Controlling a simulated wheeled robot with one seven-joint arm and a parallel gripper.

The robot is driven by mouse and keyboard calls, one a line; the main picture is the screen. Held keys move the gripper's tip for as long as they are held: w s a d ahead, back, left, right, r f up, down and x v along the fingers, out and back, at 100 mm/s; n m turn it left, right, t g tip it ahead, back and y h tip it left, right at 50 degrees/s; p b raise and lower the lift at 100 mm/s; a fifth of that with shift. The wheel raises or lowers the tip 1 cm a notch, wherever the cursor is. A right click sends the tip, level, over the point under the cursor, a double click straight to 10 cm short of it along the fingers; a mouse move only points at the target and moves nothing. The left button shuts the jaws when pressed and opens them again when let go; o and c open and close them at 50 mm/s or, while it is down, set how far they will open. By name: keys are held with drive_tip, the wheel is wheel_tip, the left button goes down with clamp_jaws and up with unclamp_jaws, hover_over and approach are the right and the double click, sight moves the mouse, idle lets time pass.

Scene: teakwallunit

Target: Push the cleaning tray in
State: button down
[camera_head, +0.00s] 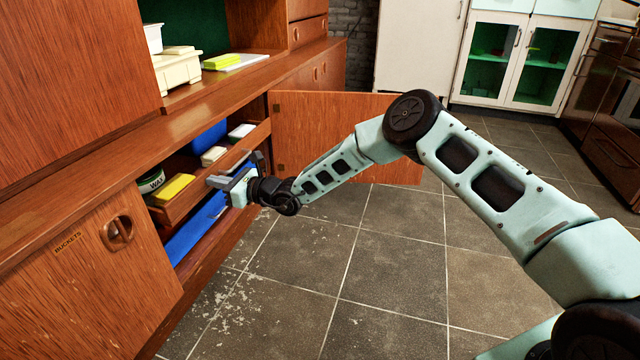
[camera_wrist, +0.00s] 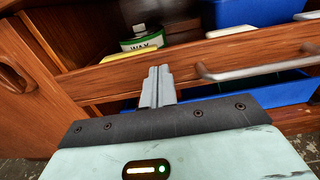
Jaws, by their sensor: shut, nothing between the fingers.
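The cleaning tray (camera_head: 186,205) is a wooden pull-out tray in the open cabinet, partly drawn out. It holds a wax tin (camera_head: 151,181), a yellow block (camera_head: 175,188) and pale blocks. In the wrist view its wooden front (camera_wrist: 110,80) runs across the picture, with a metal bar handle (camera_wrist: 255,70) to the right of my fingers. My gripper (camera_head: 226,180) is shut and empty at the tray's front. In the wrist view the fingertips (camera_wrist: 157,74) overlap the front board, left of the handle. I cannot tell whether they touch it.
Blue bins (camera_head: 197,228) stand below the tray. An open wooden door (camera_head: 310,115) stands at the far side of the cabinet, and a door marked buckets (camera_head: 95,270) is at the near side. The tiled floor (camera_head: 390,270) in front is clear.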

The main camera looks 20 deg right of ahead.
sight(194, 176)
drive_tip(key=shift+b+x, duration=1.7)
drive_tip(key=shift+x, duration=1.4)
drive_tip(key=shift+b+x, duration=0.95)
drive_tip(key=shift+x, duration=0.05)
drive_tip(key=shift+s+d+r+p, duration=0.2)
drive_tip(key=shift+d+p, duration=0.15)
drive_tip(key=shift+p, duration=0.4)
drive_tip(key=p+v, duration=0.2)
drive_tip(key=p, duration=0.1)
drive_tip(key=shift+s+d, duration=0.1)
drive_tip(key=shift+d, duration=0.1)
drive_tip(key=p+v, duration=0.8)
drive_tip(key=v, duration=0.1)
drive_tip(key=shift+f+p, duration=0.25)
drive_tip(key=shift+p, duration=0.15)
drive_tip(key=shift+a, duration=0.1)
